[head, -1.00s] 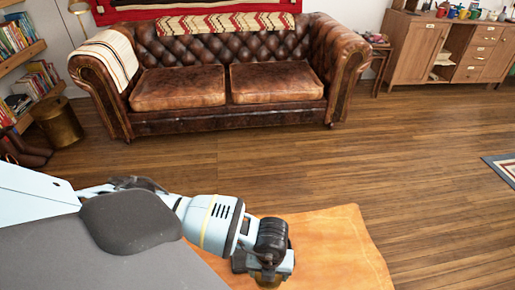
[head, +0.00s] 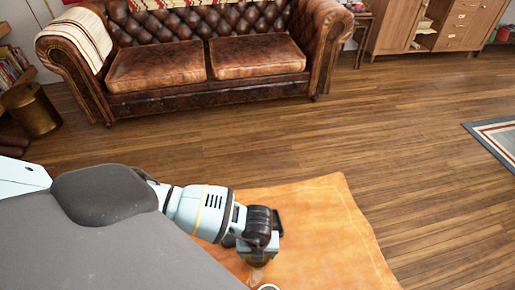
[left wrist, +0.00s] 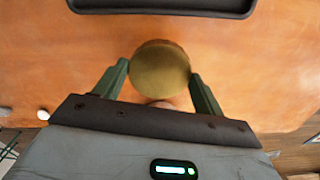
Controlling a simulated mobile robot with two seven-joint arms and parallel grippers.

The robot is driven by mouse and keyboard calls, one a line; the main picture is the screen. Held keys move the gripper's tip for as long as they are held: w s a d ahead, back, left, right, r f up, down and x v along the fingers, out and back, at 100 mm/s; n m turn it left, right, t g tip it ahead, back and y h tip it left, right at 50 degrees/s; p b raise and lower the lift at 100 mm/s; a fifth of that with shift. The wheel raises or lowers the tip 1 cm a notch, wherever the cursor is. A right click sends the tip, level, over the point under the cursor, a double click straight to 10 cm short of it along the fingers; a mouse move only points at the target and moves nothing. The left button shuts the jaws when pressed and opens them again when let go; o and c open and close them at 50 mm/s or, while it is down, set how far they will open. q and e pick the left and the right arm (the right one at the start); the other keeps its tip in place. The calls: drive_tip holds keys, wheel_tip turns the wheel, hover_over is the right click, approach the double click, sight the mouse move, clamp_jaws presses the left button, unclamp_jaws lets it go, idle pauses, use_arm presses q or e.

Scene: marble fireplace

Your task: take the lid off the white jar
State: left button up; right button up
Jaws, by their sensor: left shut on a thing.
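My left gripper (left wrist: 160,85) is shut on a round brass-coloured lid (left wrist: 160,68), with one green finger on either side. The gripper also shows in the head view (head: 257,257), over the orange leather surface, with the lid mostly hidden beneath it. A white round rim (head: 268,287), perhaps the white jar's, is cut off by the bottom edge of the head view. A small pale patch shows just below the lid in the left wrist view; I cannot tell what it is. My right gripper is not in view.
The orange leather top (head: 325,225) is clear to the right of the gripper. A brown leather sofa (head: 190,65) stands well back across the wooden floor.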

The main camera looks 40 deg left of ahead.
use_arm(q)
wheel_tip(320, 180, down, 3)
drive_tip(key=shift+r, duration=0.2)
drive_tip(key=shift+f+b, duration=0.3)
drive_tip(key=shift+b, duration=0.05)
drive_tip(key=shift+f, duration=0.2)
drive_tip(key=o, duration=1.1)
drive_tip(key=shift+r, duration=0.1)
